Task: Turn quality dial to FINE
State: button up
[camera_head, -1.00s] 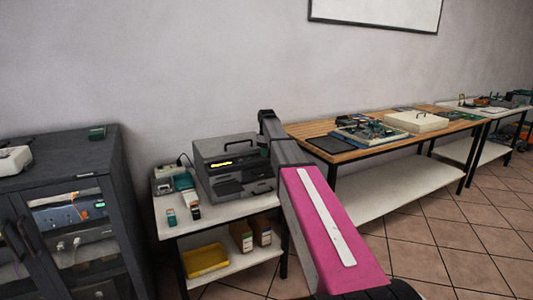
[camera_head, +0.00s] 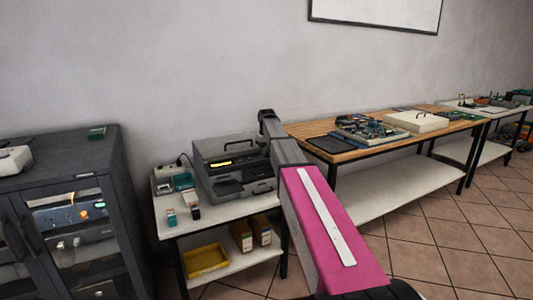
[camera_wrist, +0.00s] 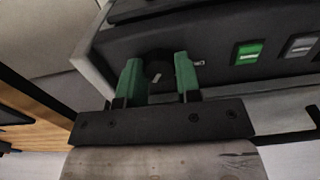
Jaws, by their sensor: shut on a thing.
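A dark round dial (camera_wrist: 158,68) sits on the black front panel of a machine in the wrist view. It has a small light mark near its lower edge, and small light lettering to its right is too small to read. My gripper (camera_wrist: 157,76) has its two green fingers on either side of the dial, shut on it. My gripper is hidden in that view behind my arm, so the dial does not show there.
A green switch (camera_wrist: 248,52) and a grey switch (camera_wrist: 300,46) are right of the dial. Small items and a yellow tray (camera_head: 206,260) are on the white table's levels. A dark cabinet (camera_head: 62,165) stands left; a wooden table (camera_head: 330,128) stands right.

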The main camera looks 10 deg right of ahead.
aim_at(267, 153)
jog(key=m, duration=0.4)
jog(key=shift+m, duration=0.4)
dwell(0.4)
jog(key=o, duration=0.9)
notch_tip(267, 153, up, 11)
jog(key=shift+f, duration=0.1)
